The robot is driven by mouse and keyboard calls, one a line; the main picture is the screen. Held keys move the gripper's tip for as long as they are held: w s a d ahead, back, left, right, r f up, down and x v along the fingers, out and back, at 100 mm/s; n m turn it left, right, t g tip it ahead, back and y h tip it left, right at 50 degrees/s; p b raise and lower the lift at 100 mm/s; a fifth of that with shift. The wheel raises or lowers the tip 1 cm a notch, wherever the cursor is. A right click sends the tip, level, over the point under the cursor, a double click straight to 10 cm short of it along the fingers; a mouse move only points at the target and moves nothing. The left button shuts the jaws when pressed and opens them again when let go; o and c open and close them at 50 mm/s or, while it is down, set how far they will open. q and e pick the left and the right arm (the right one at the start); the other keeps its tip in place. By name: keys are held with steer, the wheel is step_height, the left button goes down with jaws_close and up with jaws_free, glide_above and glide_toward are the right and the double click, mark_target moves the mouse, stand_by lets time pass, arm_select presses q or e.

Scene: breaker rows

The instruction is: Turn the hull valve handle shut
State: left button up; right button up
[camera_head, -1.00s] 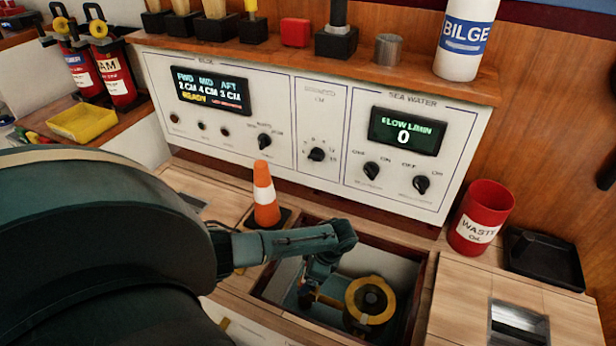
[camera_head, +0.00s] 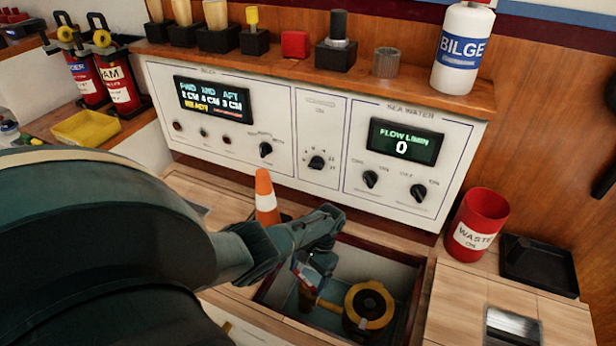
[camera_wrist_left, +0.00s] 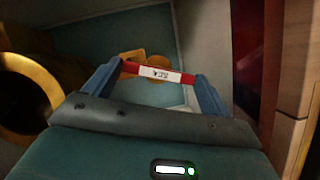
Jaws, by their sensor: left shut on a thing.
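The hull valve handle is a red bar with a white label (camera_wrist_left: 160,73), seen in the left wrist view between the two blue fingers of my left gripper (camera_wrist_left: 153,80). My left gripper is shut on it. In the head view my left gripper (camera_head: 309,270) reaches down into the open floor hatch (camera_head: 402,290), and a small red and white bit of the handle shows at its fingers. A yellow fitting below the handle shows in the left wrist view (camera_wrist_left: 146,62). The handle's exact angle is hard to tell. My right gripper is not in view.
A yellow ring-shaped thing with a dark centre (camera_head: 369,306) sits in the hatch, right of the gripper. An orange cone (camera_head: 265,195) stands behind my left arm. A red waste bin (camera_head: 479,220) and black tray (camera_head: 540,265) stand right. The control panel (camera_head: 320,120) is behind.

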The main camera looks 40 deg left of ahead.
arm_select(q)
steer(key=shift+a+n+h, duration=0.15)
steer(key=shift+n+h, duration=0.65)
steer(key=shift+n, duration=1.5)
steer(key=o, duration=0.8)
steer(key=shift+o, duration=0.3)
steer(key=shift+a, duration=0.15)
steer(key=shift+r+p, duration=0.15)
steer(key=shift+p, duration=0.15)
